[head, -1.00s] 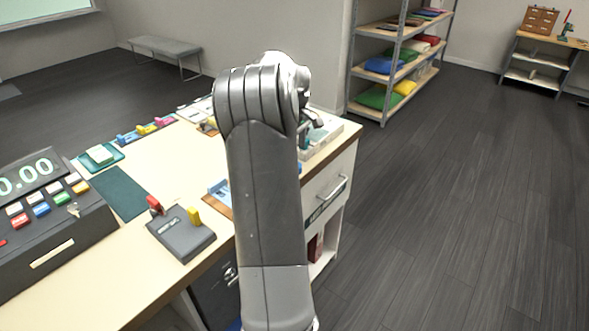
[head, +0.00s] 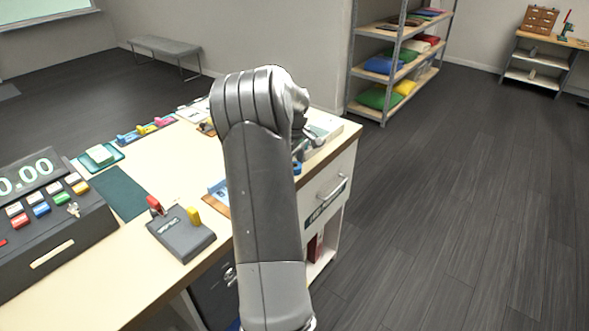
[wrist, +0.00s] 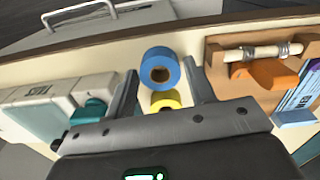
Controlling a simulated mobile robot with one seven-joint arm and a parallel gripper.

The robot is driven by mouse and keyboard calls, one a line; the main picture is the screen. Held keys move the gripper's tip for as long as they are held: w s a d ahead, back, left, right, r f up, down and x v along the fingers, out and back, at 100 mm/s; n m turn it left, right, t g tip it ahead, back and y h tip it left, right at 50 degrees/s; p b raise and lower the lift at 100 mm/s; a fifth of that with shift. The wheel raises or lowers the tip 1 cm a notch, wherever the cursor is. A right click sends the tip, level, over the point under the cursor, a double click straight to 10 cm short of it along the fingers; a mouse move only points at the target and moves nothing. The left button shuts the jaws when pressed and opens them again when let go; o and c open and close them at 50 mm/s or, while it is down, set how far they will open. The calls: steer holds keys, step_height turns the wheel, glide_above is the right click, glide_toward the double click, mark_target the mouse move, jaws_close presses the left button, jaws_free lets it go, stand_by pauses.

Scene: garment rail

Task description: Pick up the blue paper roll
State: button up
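The blue paper roll (wrist: 149,59) stands near the desk edge in the wrist view, its brown core facing the camera. In the head view a bit of blue (head: 297,168) shows beside my arm, probably this roll. My gripper (wrist: 159,73) is open, with one finger on each side of the blue roll's near part. I cannot tell whether the fingers touch it or how far above it they are. A yellow roll (wrist: 165,99) sits just below the blue one in the picture, partly hidden by my gripper. In the head view my arm hides most of my gripper.
In the wrist view, a wooden tray (wrist: 221,68) with an orange item is right of the rolls, and a pale boxy device (wrist: 62,95) is left. In the head view, a control box (head: 180,236) and a cash register (head: 50,225) occupy the desk's near left.

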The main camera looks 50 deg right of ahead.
steer(key=c, duration=0.7)
steer(key=shift+o, duration=0.2)
steer(key=shift+r, duration=0.15)
